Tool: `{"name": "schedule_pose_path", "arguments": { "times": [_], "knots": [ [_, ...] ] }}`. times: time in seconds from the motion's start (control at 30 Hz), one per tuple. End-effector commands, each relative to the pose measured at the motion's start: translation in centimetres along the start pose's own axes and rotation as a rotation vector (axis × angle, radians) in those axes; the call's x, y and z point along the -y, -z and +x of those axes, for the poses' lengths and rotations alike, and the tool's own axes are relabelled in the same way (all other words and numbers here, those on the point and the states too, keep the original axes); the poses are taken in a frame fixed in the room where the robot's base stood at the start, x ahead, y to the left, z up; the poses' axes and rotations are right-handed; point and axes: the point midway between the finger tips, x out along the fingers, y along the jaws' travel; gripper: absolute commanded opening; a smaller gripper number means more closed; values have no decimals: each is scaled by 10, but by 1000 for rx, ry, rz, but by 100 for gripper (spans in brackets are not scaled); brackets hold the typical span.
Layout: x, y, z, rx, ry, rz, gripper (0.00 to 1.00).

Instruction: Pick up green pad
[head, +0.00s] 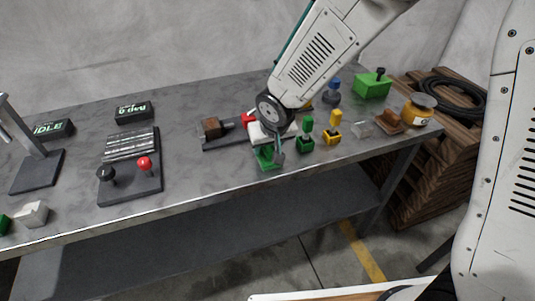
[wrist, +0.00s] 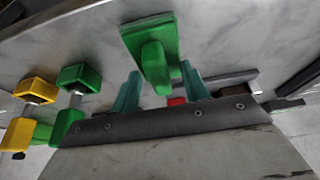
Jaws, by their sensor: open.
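The green pad (head: 267,159) lies on the workbench near its front edge in the head view, partly covered by my gripper (head: 278,148). In the wrist view the green pad (wrist: 150,37) shows a flat plate with a raised green grip on it. My gripper (wrist: 161,88) has its two teal fingers apart, one to each side of the grip. I cannot tell whether either finger touches it.
Right of the pad stand a green-topped piece (head: 306,136) and a yellow-topped piece (head: 333,129), close by. A grey fixture with a brown block (head: 211,127) lies to the left. A green box (head: 373,86) sits behind right.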

Motion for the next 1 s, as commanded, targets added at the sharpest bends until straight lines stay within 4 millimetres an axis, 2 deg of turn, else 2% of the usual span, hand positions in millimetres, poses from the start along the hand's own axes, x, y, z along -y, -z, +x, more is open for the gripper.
{"name": "schedule_pose_path", "arguments": {
  "times": [0.23,0.4,0.77,1.0],
  "knots": [
    [0,0,2,-1,0,0,45],
    [0,0,1,0,0,0,0],
    [0,1,0,-1,0,0,0],
    [2,6,-12,-2,1,-2,0]
  ]
}}
